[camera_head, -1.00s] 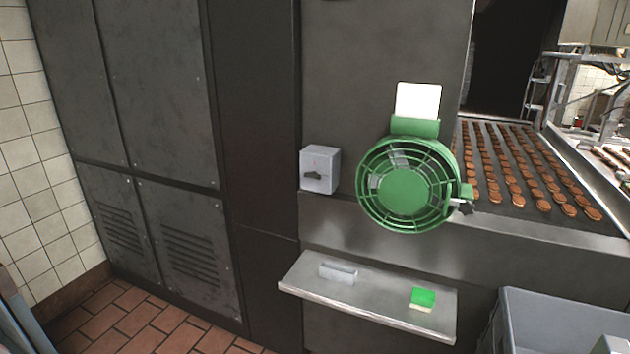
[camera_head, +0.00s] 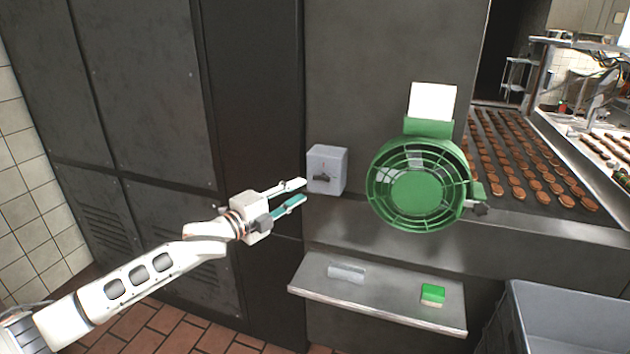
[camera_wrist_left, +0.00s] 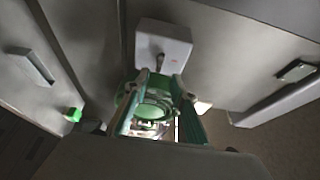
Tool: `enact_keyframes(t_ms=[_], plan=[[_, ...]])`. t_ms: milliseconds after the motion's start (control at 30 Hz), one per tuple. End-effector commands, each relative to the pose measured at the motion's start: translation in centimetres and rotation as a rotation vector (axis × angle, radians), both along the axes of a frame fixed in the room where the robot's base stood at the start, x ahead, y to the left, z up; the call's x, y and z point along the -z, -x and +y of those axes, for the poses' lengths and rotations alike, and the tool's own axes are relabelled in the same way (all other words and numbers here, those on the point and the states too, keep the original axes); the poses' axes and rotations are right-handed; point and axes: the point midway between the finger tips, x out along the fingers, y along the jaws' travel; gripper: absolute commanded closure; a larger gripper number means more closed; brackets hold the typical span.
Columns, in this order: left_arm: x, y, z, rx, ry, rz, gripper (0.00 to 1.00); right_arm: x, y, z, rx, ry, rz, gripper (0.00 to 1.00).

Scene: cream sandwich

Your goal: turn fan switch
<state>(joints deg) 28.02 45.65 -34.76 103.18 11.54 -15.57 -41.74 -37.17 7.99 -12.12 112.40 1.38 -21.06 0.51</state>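The fan switch (camera_head: 326,170) is a light grey box with a dark knob on the front, fixed to the dark panel left of the fan. The green caged fan (camera_head: 416,188) hangs on the panel, with a white plate above it. My left gripper (camera_head: 303,191) is open and empty, its two fingers parted, just left of the switch box and pointing at it. In the left wrist view the switch box (camera_wrist_left: 163,46) lies beyond the fingertips, with its knob facing them. The fingers appear apart from the knob. My right gripper is not in view.
Below the switch, a metal shelf (camera_head: 380,304) holds a clear block (camera_head: 346,272) and a green and white sponge (camera_head: 432,294). A grey bin (camera_head: 570,322) stands at the lower right. A conveyor with rows of brown biscuits runs behind the fan.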

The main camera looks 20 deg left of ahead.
Motion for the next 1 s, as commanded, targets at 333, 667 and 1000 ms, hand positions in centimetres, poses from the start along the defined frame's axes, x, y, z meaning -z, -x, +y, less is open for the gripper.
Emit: enact_keyframes(t_ms=[333, 667, 1000], plan=[[-0.2, -4.6, -2.2, 0.0, 0.002, -0.001, 0.75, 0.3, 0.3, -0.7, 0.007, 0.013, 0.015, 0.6], [0.0, -6.7, -3.1, 0.0, 0.003, 0.001, 0.75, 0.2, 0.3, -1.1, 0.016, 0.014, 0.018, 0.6], [0.1, -6.7, -3.1, 0.0, 0.002, 0.001, 1.0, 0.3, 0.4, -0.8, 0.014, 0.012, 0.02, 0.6]])
